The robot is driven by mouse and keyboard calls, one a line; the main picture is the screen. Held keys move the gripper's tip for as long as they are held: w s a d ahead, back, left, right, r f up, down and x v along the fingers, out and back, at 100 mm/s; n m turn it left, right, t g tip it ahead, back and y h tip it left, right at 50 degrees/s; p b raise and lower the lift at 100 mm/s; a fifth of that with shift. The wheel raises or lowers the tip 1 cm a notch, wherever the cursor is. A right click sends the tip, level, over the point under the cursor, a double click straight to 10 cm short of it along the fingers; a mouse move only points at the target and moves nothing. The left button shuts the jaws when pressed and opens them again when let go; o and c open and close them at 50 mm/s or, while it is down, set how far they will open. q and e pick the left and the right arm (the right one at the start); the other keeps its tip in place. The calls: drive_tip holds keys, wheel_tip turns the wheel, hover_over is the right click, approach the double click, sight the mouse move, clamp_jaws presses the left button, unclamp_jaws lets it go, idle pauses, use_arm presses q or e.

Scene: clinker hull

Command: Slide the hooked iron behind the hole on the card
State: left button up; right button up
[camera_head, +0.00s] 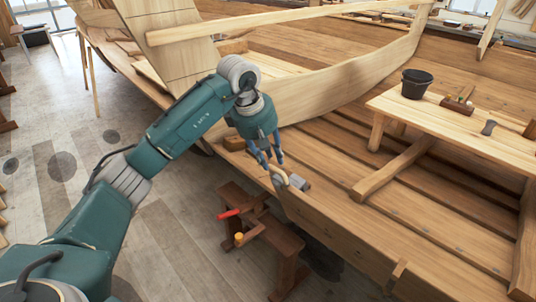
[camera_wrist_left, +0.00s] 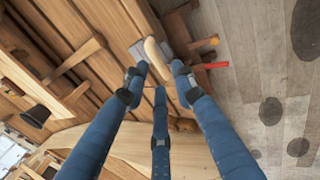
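My left gripper (camera_head: 273,160) is above the edge of the hull planking, fingers pointing down. Just beyond the fingertips is a pale, rounded, handle-like piece (camera_head: 279,180), also in the left wrist view (camera_wrist_left: 155,55). A small grey block (camera_head: 299,182) lies beside it, also in the left wrist view (camera_wrist_left: 137,48). I cannot tell whether either piece is the hooked iron, or whether a finger touches them. I cannot make out a card with a hole. My right gripper is not in view.
A low wooden stand (camera_head: 262,222) beside the hull holds a red-handled tool (camera_head: 229,214) and an orange-topped item (camera_head: 239,238). A plank bench (camera_head: 455,127) at the right carries a black bucket (camera_head: 416,84) and a wooden plane (camera_head: 459,104).

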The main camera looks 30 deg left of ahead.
sight(275, 169)
use_arm(q)
drive_tip(key=b+x, duration=0.1)
drive_tip(key=x, duration=0.2)
drive_tip(key=shift+f+b, duration=0.25)
drive_tip(key=shift+b, duration=0.05)
drive_tip(key=shift+b+x, duration=0.4)
drive_tip(key=shift+x, duration=0.45)
drive_tip(key=shift+w+f, duration=0.25)
drive_tip(key=shift+f, duration=0.2)
drive_tip(key=shift+r, duration=0.1)
clamp_jaws()
